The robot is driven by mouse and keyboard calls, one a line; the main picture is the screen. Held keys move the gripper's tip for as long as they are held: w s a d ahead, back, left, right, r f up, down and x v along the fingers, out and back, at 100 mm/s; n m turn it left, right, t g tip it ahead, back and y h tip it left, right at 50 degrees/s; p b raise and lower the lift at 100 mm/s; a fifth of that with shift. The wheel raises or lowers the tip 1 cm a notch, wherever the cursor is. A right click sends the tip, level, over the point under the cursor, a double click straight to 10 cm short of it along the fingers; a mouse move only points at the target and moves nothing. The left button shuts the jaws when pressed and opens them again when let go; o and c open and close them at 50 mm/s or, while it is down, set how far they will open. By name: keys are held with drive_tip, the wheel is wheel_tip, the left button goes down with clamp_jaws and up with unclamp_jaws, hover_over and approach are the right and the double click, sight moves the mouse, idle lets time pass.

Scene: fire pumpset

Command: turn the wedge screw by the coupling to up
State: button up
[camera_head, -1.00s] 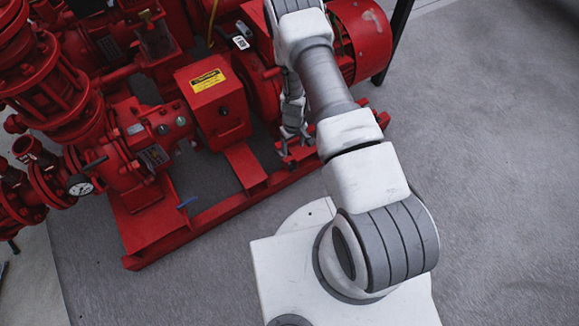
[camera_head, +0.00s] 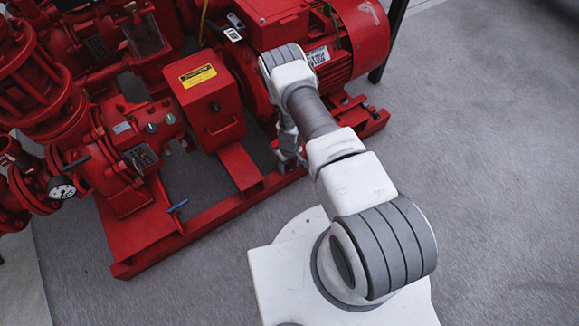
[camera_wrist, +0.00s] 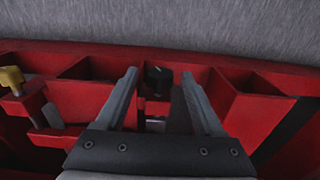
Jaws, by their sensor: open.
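My gripper (camera_wrist: 158,98) is open, its two grey fingers pointing at the red base frame in the wrist view. A small black-topped piece (camera_wrist: 157,78), which looks like the wedge screw, stands between and beyond the fingertips, apart from both. How it is turned is too dark and small to tell. In the head view my gripper (camera_head: 290,155) is low beside the frame, partly hidden by my arm, and the screw cannot be made out. The red guard box (camera_head: 208,98) with a yellow label, at the coupling, is left of my gripper.
The red base frame (camera_head: 205,215) has upright ribs near the fingers. A yellow-headed piece (camera_wrist: 12,78) stands at the left in the wrist view. The red motor (camera_head: 350,40) is behind my arm. A blue lever (camera_head: 178,206) sits on the frame. Open grey floor (camera_head: 490,170) lies right.

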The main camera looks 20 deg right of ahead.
clamp_jaws()
idle(0.3)
drive_tip(key=shift+w+d+f+g+y, duration=0.1)
drive_tip(key=shift+g+y, duration=0.15)
drive_tip(key=shift+y, duration=0.5)
drive_tip(key=shift+s+d+r+g+y, duration=0.1)
drive_tip(key=shift+d+g+y, duration=0.1)
drive_tip(key=shift+y, duration=0.5)
drive_tip(key=shift+w+d+f+g+y, duration=0.1)
drive_tip(key=shift+g+y, duration=0.15)
drive_tip(key=shift+y, duration=0.5)
unclamp_jaws()
